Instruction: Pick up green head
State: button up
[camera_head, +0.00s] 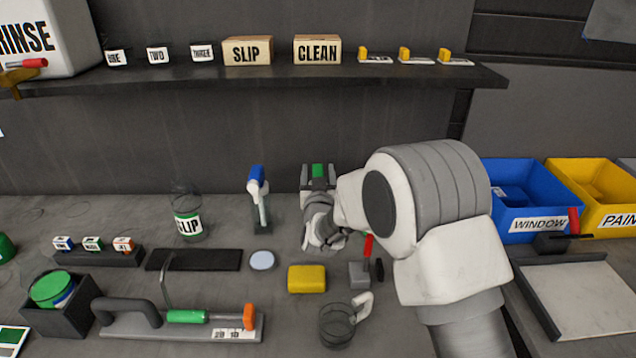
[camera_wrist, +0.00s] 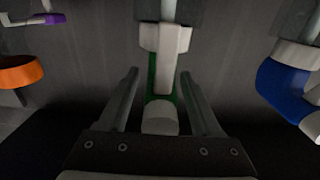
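The green head (camera_head: 319,170) shows upright at the back of the bench in the head view, framed by my gripper (camera_head: 318,178). In the wrist view the green head (camera_wrist: 153,75) has white parts in front of it, and it lies between the two fingers of my gripper (camera_wrist: 158,75). The fingers are spread, with a narrow gap visible on each side of the head. My wrist and forearm hide what is below the head in the head view.
A blue spray head (camera_head: 257,175) stands left of my gripper; its blue part is close at right in the wrist view (camera_wrist: 285,90). An orange part (camera_wrist: 20,72) is at left there. A shelf (camera_head: 300,82) runs above. A yellow sponge (camera_head: 307,278) lies in front.

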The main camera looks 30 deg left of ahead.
grip_shut()
jog(key=shift+r, duration=0.15)
